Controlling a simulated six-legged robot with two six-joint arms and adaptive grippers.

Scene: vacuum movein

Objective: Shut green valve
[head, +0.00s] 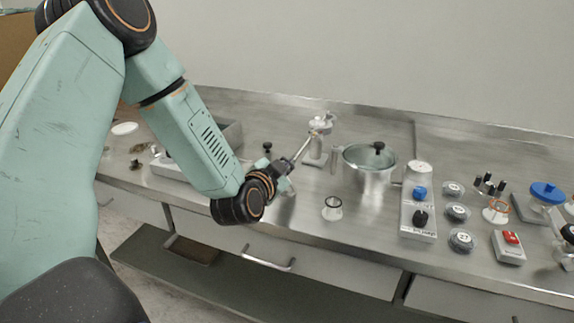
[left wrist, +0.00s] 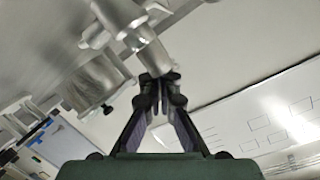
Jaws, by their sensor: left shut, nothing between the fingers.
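No clearly green valve shows in either view. A silver fitting (head: 318,145) with a thin metal bar slanting down from it stands on the counter at the middle of the head view. A silver fitting with crosswise arms (left wrist: 132,28) shows in the left wrist view, just beyond my fingertips. My left gripper (head: 287,167) is at the lower end of the bar in the head view. Its fingers (left wrist: 160,82) are shut with nothing between them. I cannot tell whether the fingertips touch the fitting. My right gripper is not in view.
A glass-lidded pot (head: 368,175) stands right of the fitting. A panel with blue and black knobs (head: 418,210), several round dials and a red-switch box (head: 509,247) lie further right. A small cup (head: 333,209) stands in front. A drawer handle (head: 268,263) juts out below the counter.

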